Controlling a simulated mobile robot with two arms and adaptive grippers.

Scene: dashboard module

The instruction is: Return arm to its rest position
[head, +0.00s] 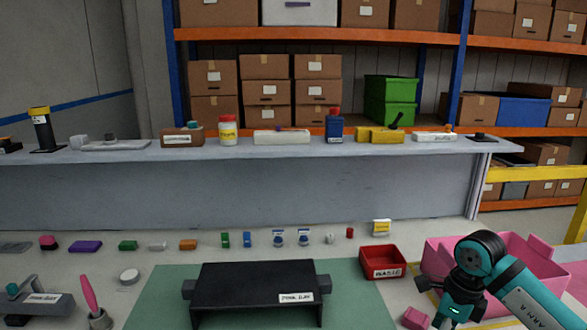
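My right arm comes in from the right. Its teal and black gripper (458,318) points down at the bottom edge, in front of the pink crate (452,250). The fingertips are small and partly cut off by the frame, so I cannot tell whether they are open or shut, or whether they hold anything. My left arm and gripper are not in view. The black dashboard module (255,278) with a white label sits on the green mat (150,300), apart from the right gripper.
A red waste bin (383,262) stands left of the pink crate. A small pink block (415,318) lies beside the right gripper. Several small parts line the table's back. A black-grey tool (38,303) and a pink-handled tool (90,297) are at left. A shelf (250,152) stands behind.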

